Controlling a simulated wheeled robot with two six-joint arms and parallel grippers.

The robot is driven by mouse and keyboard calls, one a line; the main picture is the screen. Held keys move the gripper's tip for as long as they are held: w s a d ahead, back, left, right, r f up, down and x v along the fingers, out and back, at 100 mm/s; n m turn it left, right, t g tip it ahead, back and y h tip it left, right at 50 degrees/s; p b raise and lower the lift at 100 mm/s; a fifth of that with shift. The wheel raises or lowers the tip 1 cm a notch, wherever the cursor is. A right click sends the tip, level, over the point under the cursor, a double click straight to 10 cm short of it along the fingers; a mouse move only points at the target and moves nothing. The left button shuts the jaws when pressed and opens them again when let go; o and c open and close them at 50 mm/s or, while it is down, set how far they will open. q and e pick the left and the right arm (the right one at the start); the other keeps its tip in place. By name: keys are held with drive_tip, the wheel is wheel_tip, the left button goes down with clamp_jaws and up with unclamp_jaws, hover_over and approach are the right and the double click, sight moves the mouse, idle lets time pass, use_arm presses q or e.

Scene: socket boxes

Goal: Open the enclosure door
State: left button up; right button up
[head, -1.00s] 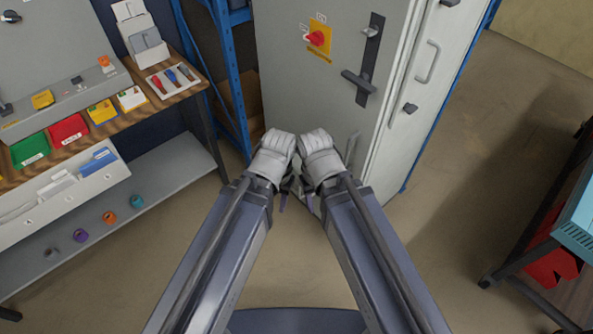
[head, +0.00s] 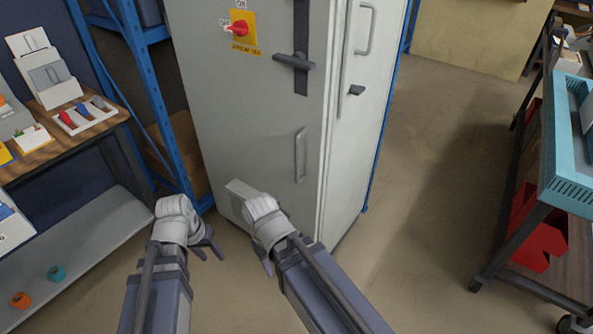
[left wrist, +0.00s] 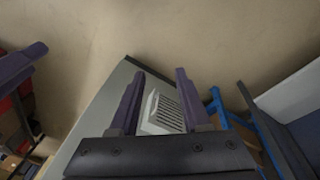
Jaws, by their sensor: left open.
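The enclosure is a tall grey cabinet (head: 235,105) in the middle of the head view. Its front door looks shut. A black lever handle (head: 293,61) sits high on the door, turned roughly sideways. A grey bar handle (head: 300,155) is lower down. A red rotary switch (head: 239,28) sits on a yellow plate. My left gripper (head: 208,246) is open, low at the left in front of the cabinet, touching no handle. In the left wrist view its fingers (left wrist: 159,80) are apart, with a pale vent grille (left wrist: 165,114) beyond them. My right gripper (head: 267,268) is below the bar handle, its jaws mostly hidden.
A blue rack (head: 157,105) stands close left of the cabinet. A workbench (head: 60,140) with boxes and a lower shelf is further left. A cart with a teal tray (head: 560,180) and red bins stands at the right. Floor (head: 430,150) between cabinet and cart is clear.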

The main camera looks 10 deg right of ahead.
use_arm(q)
drive_tip(key=w+d+r+m+t+h+b, duration=0.25)
drive_tip(key=w+d+m+h, duration=0.3)
drive_tip(key=d, duration=0.55)
drive_tip(key=w+d+r+m+t+h, duration=0.25)
drive_tip(key=w+d+r+h, duration=0.2)
drive_tip(key=r, duration=0.35)
drive_tip(key=w+d+r+m+t+h, duration=0.2)
drive_tip(key=w+d+r+t+h, duration=0.15)
drive_tip(key=d+r, duration=0.3)
drive_tip(key=x, duration=0.6)
drive_tip(key=shift+d+r+g+h, duration=0.35)
drive_tip(key=shift+d+g, duration=0.05)
drive_tip(key=shift+g, duration=0.05)
use_arm(e)
drive_tip(key=shift+f, duration=1.95)
use_arm(q)
drive_tip(key=shift+s, duration=0.1)
clamp_jaws()
